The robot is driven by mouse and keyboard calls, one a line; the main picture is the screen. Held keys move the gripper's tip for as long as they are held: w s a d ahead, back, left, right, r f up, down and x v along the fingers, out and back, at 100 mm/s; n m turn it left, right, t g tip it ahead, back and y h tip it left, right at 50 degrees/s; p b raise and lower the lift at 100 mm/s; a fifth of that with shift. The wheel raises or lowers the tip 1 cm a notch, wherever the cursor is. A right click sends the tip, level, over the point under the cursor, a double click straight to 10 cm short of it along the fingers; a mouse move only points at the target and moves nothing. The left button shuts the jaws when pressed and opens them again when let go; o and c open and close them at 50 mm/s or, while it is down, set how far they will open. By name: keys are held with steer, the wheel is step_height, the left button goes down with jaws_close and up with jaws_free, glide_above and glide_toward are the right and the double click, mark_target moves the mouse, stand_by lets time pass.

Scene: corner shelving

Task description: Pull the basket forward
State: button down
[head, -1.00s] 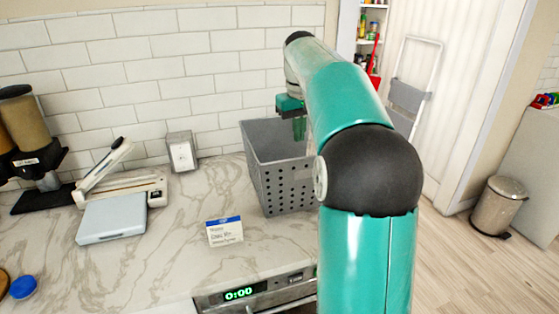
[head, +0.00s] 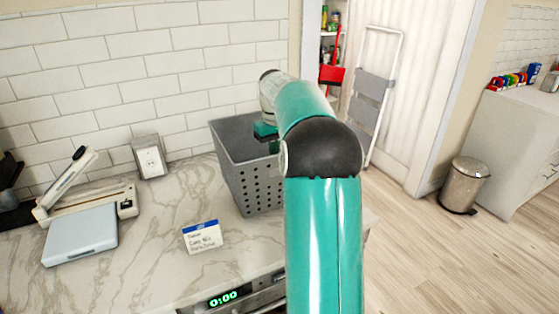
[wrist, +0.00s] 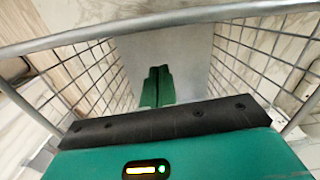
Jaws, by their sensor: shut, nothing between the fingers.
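The grey basket (head: 256,188) with holes in its side stands on the marble counter near the tiled wall. My gripper (head: 268,145) is low over the basket's open top, with its fingers reaching down inside. The arm hides the basket's right part in the head view. In the wrist view, the green fingers (wrist: 157,84) are together and empty, pointing down between the basket's mesh walls. The basket's rim (wrist: 190,17) crosses the top of that view. I cannot tell whether the fingers touch a wall.
A card sign (head: 202,237) stands on the counter in front of the basket. A trash can (head: 464,186) stands on the floor.

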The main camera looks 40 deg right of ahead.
steer(key=s, duration=0.2)
steer(key=s+a, duration=0.1)
steer(key=shift+s+f, duration=0.25)
steer(key=shift+f, duration=0.05)
steer(key=shift+s, duration=0.25)
steer(key=s+a, duration=0.2)
steer(key=s, duration=1)
steer(key=shift+a, duration=0.4)
step_height(320, 180, up, 14)
